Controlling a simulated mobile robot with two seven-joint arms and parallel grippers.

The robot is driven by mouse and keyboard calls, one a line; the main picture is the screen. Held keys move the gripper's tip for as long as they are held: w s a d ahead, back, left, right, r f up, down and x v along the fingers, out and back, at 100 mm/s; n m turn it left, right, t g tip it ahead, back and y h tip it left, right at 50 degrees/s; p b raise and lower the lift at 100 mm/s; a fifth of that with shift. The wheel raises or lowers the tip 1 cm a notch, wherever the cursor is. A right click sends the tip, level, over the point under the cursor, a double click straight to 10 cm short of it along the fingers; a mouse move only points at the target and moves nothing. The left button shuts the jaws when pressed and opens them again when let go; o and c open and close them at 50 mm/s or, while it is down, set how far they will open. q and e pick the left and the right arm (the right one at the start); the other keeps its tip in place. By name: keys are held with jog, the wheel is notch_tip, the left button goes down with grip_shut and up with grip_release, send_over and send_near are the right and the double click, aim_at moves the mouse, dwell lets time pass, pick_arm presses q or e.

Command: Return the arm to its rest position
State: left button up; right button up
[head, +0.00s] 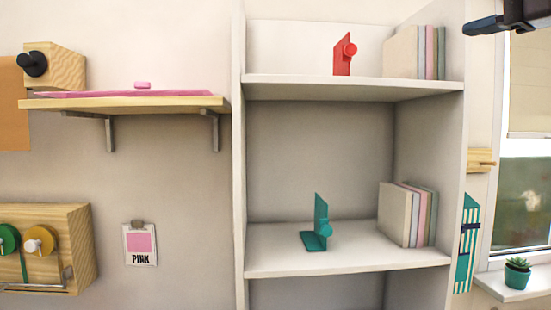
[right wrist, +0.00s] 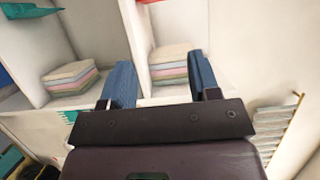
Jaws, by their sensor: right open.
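My right gripper (right wrist: 161,62) is open in the right wrist view, with its two blue fingers apart and nothing held between them. Beyond the fingers are white shelves with stacked books. In the head view, part of my right gripper (head: 484,25) shows at the top right corner, raised in front of the wall and window, to the right of the bookcase. The rest of it is cut off by the frame. My left gripper is in neither view.
A white bookcase (head: 238,170) holds a red bookend (head: 342,60), a teal bookend (head: 320,225) and books. A potted plant (head: 517,273) stands on the window sill.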

jog(key=s+a+r+m+g+y, duration=0.2)
jog(key=s+a+r+g+y, duration=0.3)
jog(key=y, duration=0.4)
jog(key=w+f+m+t, duration=0.3)
jog(key=w+f+m, duration=0.2)
jog(key=f+m, duration=0.25)
jog(key=w+f+m+t+y, duration=0.15)
jog(key=w+f+m, duration=0.25)
jog(key=f+m, duration=0.4)
jog(key=w+f+m+t, duration=0.3)
jog(key=w+f+m, duration=0.2)
jog(key=f+m, duration=0.3)
jog(key=w+d+f+m+t+h, duration=0.1)
jog(key=w+f+m+t+h, duration=0.1)
jog(key=f+m+h, duration=0.65)
jog(key=w+d+f+m+t+h, duration=0.15)
jog(key=f+m+h, duration=0.25)
jog(key=f+m, duration=0.9)
jog(key=s+f+m+g+h, duration=0.25)
jog(key=s+f+m, duration=0.2)
jog(key=f, duration=1.05)
jog(key=s+f+m+g+h, duration=0.25)
jog(key=s+f, duration=0.35)
jog(key=f, duration=0.9)
jog(key=s+d+f+m+g+h, duration=0.1)
jog(key=s+f+m+g, duration=0.3)
jog(key=s+f, duration=1.3)
jog(key=s+g, duration=0.1)
jog(key=s, duration=0.2)
jog(key=shift+s+f, duration=0.3)
